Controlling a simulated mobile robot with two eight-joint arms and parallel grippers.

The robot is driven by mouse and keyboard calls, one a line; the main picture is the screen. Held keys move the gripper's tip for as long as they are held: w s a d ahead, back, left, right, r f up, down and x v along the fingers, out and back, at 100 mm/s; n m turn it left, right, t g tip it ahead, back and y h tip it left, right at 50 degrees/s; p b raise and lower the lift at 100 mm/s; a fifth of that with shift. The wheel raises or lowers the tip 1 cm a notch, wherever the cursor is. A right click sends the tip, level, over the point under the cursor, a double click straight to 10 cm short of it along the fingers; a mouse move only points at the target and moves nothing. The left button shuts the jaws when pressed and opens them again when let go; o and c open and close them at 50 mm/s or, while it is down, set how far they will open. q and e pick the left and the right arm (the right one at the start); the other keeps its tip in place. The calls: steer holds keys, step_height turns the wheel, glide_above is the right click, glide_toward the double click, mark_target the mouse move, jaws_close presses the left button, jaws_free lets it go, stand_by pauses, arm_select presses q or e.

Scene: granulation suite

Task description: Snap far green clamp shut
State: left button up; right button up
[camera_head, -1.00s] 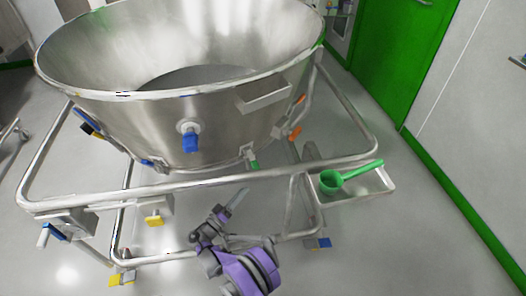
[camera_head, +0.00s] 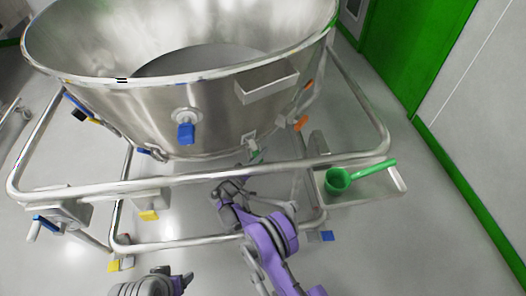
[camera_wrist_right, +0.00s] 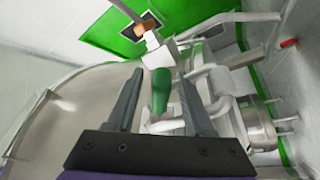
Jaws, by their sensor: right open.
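The green clamp handle (camera_head: 254,155) is at the lower right of the steel bowl (camera_head: 150,105), under a small light bracket. In the right wrist view the green handle (camera_wrist_right: 161,90) points towards me, between my two dark fingers, with a white bracket behind it. My right gripper (camera_head: 243,178) is open and reaches under the frame's front rail to the clamp. The right wrist view shows its fingers (camera_wrist_right: 163,75) on either side of the handle; whether they touch it I cannot tell. My left gripper (camera_head: 175,279) is at the bottom left, its jaws unclear.
A tubular steel frame (camera_head: 110,188) surrounds the bowl. Orange handles (camera_head: 300,123) are to the right of the green clamp, a blue one (camera_head: 186,133) to the left. Open floor lies at the lower right.

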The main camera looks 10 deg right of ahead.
steer(key=shift+x, duration=0.85)
jaws_close()
stand_by(0.8)
